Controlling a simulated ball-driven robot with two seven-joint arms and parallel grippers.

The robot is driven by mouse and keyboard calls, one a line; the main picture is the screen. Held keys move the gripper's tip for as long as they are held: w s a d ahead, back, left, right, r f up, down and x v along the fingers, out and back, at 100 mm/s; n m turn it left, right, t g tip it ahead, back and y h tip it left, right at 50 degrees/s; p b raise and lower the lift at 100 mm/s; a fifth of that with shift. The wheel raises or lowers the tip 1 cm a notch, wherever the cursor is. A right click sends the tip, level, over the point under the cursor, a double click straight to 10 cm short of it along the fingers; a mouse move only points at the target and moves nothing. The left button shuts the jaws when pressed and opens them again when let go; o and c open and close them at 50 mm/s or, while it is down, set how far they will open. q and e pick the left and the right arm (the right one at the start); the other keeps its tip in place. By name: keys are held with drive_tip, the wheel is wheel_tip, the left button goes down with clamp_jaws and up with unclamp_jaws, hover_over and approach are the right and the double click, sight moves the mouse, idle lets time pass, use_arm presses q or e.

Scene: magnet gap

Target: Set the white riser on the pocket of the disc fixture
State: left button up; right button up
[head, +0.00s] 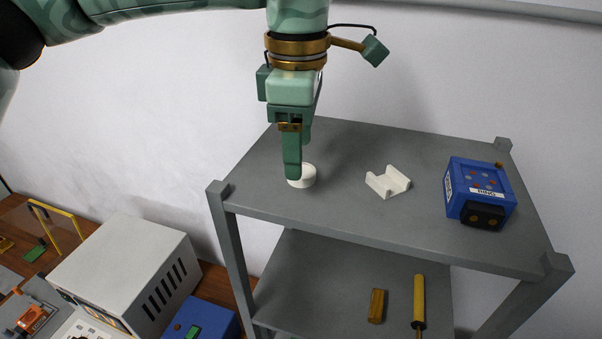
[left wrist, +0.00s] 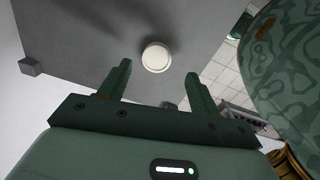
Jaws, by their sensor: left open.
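A round white piece, which looks like the white riser (head: 303,177), stands on the grey shelf's top board near its left side. It also shows in the left wrist view (left wrist: 156,57) as a pale disc between and beyond the fingertips. My left gripper (head: 296,166) points down at it from above, and one finger partly covers it. In the left wrist view the gripper (left wrist: 159,70) is open with nothing between its fingers; I cannot tell whether a finger touches the riser. I cannot make out the disc fixture. My right gripper is out of view.
On the grey shelf's top board (head: 345,225) are a white V-shaped block (head: 388,181) and a blue box (head: 479,192). The lower board holds a brass-coloured block (head: 376,306) and a yellow-handled tool (head: 419,300). A grey-white cabinet (head: 130,270) stands at lower left.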

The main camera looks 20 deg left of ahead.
use_arm(q)
drive_tip(key=f+b, duration=0.1)
drive_tip(key=f, duration=0.1)
drive_tip(key=w+f+b, duration=0.1)
drive_tip(key=f, duration=0.1)
drive_tip(key=shift+b, duration=0.4)
drive_tip(key=shift+s+r, duration=0.2)
drive_tip(key=c, duration=0.9)
drive_tip(key=shift+c, duration=0.8)
